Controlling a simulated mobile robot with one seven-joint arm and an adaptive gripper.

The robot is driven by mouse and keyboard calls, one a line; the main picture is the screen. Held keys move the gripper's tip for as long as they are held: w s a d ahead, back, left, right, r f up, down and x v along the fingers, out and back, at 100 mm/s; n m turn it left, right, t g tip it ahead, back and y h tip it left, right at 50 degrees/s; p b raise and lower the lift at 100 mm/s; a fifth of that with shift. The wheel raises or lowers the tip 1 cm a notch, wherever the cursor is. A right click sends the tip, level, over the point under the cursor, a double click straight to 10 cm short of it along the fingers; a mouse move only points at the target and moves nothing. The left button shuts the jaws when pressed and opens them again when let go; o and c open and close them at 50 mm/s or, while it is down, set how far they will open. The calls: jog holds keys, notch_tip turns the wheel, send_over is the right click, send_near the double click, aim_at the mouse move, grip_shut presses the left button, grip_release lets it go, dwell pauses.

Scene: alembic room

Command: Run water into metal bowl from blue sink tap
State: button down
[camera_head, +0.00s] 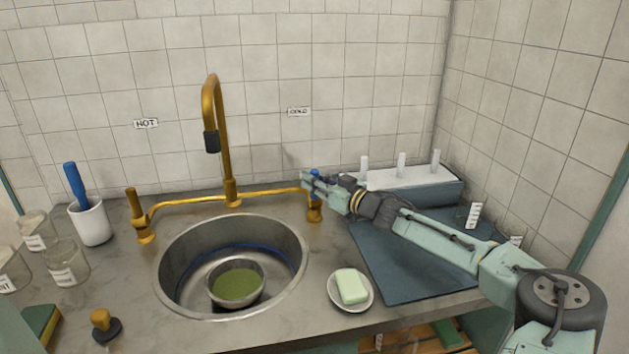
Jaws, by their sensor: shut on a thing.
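The metal bowl (238,284) stands upright in the round metal sink (170,262), and its inside looks green. The brass spout (213,88) arches over the sink, and its dark tip (211,142) points down above it. No water stream shows below the tip. The blue tap (315,175) is at the right end of the brass pipe, below the cold sign (299,111). My gripper (311,181) reaches in from the right and is shut on the blue tap, hiding part of it.
A brass tap (133,203) stands on the left below the hot sign (146,123). A soap dish (338,300) with soap sits right of the sink, before a dark mat (400,279). A white cup (93,222) and several glass jars stand left.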

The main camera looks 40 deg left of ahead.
jog(key=shift+f, duration=0.1)
jog(key=shift+s+d+f+b, duration=0.1)
jog(key=shift+f+b, duration=0.1)
jog(key=shift+b, duration=0.3)
jog(key=shift+s+d+f+n+y+b, duration=0.1)
jog(key=shift+d+f+n+y+b, duration=0.2)
jog(key=shift+b, duration=0.5)
jog(key=shift+s+d+r+n+y+b, duration=0.1)
jog(key=shift+s+n+y+b, duration=0.3)
jog(key=shift+b, duration=0.7)
jog(key=shift+d+r+y+b, duration=0.15)
jog(key=shift+r+y+b, duration=0.05)
jog(key=shift+y+b, duration=0.3)
jog(key=shift+r+n, duration=0.15)
jog(key=shift+n, duration=0.15)
jog(key=c, duration=1.4)
grip_release()
jog(key=shift+c, duration=0.2)
